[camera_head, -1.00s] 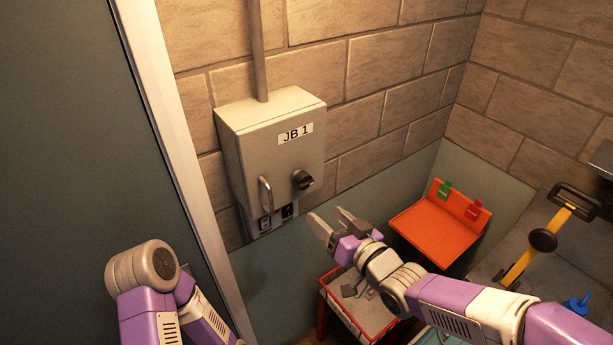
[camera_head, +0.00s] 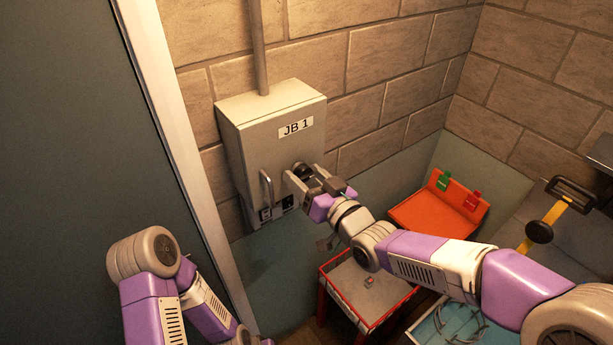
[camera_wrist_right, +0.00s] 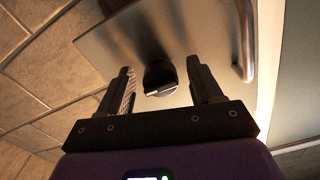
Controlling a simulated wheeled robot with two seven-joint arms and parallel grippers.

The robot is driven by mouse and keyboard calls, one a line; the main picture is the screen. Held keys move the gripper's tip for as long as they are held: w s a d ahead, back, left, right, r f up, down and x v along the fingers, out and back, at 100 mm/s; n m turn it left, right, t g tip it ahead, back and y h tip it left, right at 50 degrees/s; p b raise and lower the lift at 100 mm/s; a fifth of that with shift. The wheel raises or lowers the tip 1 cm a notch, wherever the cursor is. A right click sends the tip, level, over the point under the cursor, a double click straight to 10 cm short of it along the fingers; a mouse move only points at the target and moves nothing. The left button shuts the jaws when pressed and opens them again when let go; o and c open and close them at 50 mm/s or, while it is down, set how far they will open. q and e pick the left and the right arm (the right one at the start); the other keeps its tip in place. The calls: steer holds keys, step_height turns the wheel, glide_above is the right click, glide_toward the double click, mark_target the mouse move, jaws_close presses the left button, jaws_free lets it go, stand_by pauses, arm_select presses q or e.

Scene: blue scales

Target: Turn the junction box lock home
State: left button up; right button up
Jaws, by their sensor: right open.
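The junction box (camera_head: 262,140), a pale metal box labelled "JB 1", hangs on the brick wall. Its black lock knob (camera_head: 303,171) is on the lower right of the door, partly hidden by my right gripper (camera_head: 304,178). In the right wrist view, the knob (camera_wrist_right: 160,77) lies between the two open fingers of the right gripper (camera_wrist_right: 162,88), with a gap on each side. A metal handle (camera_head: 267,190) stands on the door, left of the knob. My left arm shows at the lower left, but its gripper is out of view.
A red-rimmed cart (camera_head: 384,318) with small items stands below the box. An orange shelf (camera_head: 432,222) with a green and a red tag is to the right. A yellow-and-black tool (camera_head: 545,226) is at the far right. A conduit (camera_head: 258,50) rises from the box.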

steer(key=c, duration=1)
steer(key=shift+c, duration=0.2)
steer(key=shift+f+n+b, duration=0.15)
steer(key=shift+n+b, duration=0.15)
steer(key=shift+b, duration=0.25)
steer(key=n+b, duration=0.8)
steer(key=b, duration=0.2)
steer(key=shift+d+f+b, duration=0.1)
steer(key=shift+d+b, duration=0.05)
steer(key=shift+b, duration=0.2)
steer(key=n+b, duration=0.2)
steer(key=n, duration=0.2)
steer(key=shift+w+n+b, duration=0.1)
steer(key=shift+n+b, duration=0.2)
steer(key=shift+b, duration=0.05)
steer(key=n, duration=0.1)
steer(key=n+b, duration=0.1)
steer(key=n, duration=0.2)
steer(key=shift+d+r+n, duration=0.1)
steer(key=shift+r+n, duration=0.15)
steer(key=shift+n, duration=0.05)
